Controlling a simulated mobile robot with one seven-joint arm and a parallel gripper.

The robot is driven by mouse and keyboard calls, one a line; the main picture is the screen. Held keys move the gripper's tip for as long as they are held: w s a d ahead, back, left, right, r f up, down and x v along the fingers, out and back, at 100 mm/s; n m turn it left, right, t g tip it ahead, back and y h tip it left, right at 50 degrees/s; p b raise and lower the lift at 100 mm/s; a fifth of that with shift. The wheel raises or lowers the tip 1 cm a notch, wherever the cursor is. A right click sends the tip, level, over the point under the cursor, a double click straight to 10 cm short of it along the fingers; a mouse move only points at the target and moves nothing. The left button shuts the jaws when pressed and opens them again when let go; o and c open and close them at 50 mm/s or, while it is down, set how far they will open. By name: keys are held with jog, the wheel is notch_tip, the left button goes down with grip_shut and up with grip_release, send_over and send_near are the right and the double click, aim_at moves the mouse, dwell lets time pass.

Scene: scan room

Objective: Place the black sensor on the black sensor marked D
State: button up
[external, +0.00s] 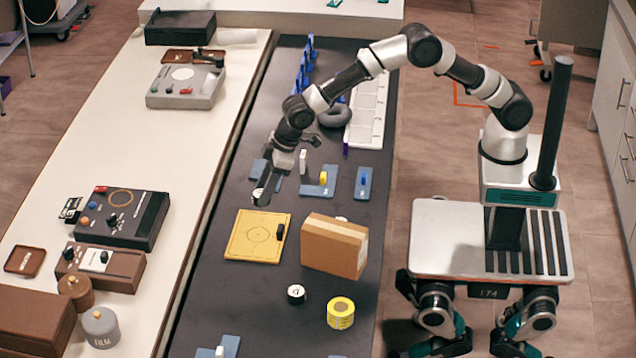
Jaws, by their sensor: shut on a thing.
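My gripper (265,189) is above the dark table mat, just behind the yellow board (243,250). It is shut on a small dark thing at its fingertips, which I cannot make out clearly. The yellow board has a circle drawn on it. A small black block (279,232) stands at its right edge; I cannot tell whether it is a sensor. No letter D is readable in this view.
A cardboard box (334,245) stands right of the board. A black-and-white round piece (296,294) and a yellow tape roll (340,312) lie in front. Blue fixtures (319,182) and a white tray (368,112) are behind.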

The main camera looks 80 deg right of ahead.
jog(key=s+a+n+b, duration=0.1)
jog(key=s+a, duration=0.2)
jog(key=a, duration=0.4)
jog(key=s+a+n, duration=0.1)
jog(key=s+a, duration=0.2)
jog(key=a, duration=0.4)
jog(key=r+n+y+b, duration=0.1)
jog(key=b, duration=0.1)
send_over(293, 292)
jog(key=s+d, duration=0.1)
jog(key=f, duration=0.9)
jog(key=shift+s+f, duration=0.2)
jog(key=shift+f, duration=0.05)
jog(key=shift+f, duration=0.2)
jog(key=o, duration=1.1)
